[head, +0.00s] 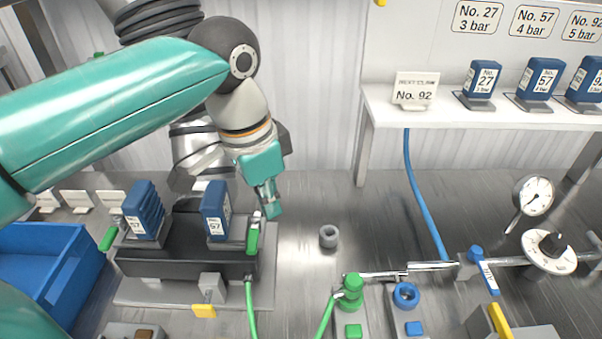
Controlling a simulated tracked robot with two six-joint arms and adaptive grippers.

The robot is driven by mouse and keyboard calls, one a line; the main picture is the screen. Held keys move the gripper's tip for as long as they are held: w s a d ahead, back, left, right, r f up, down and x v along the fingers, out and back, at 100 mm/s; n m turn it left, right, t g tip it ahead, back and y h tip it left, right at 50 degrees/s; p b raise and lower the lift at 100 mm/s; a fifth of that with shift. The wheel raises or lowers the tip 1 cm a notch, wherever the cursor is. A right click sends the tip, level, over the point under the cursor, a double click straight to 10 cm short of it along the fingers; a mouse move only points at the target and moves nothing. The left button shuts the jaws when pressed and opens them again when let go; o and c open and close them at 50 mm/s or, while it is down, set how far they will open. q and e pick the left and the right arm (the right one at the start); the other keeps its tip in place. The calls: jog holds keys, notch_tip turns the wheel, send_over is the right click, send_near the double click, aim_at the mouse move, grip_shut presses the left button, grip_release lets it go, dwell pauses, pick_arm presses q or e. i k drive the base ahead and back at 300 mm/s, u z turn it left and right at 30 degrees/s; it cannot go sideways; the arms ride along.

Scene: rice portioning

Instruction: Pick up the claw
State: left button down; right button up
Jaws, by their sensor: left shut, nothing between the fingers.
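Three blue blocks labelled No. 27 (482,78), No. 57 (541,78) and No. 92 (587,79) stand on the white shelf at the upper right. I take these to be the claws. Two more blue blocks, both apparently marked 57, stand on a black fixture at the left, one on its left side (144,211) and one on its right (215,211). My left gripper (271,203) is shut and empty. It points down just right of the right block, above a green lever, apart from the shelf. My right gripper is not in view.
A white sign reading No. 92 (414,93) stands at the shelf's left end. A small grey ring (328,236) lies on the metal table. A green valve (352,287), a blue ring fitting (405,296), pipes and a gauge (537,195) fill the right. A blue crate (28,238) stands left.

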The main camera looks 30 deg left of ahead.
aim_at(142, 208)
jog(key=k, duration=1.5)
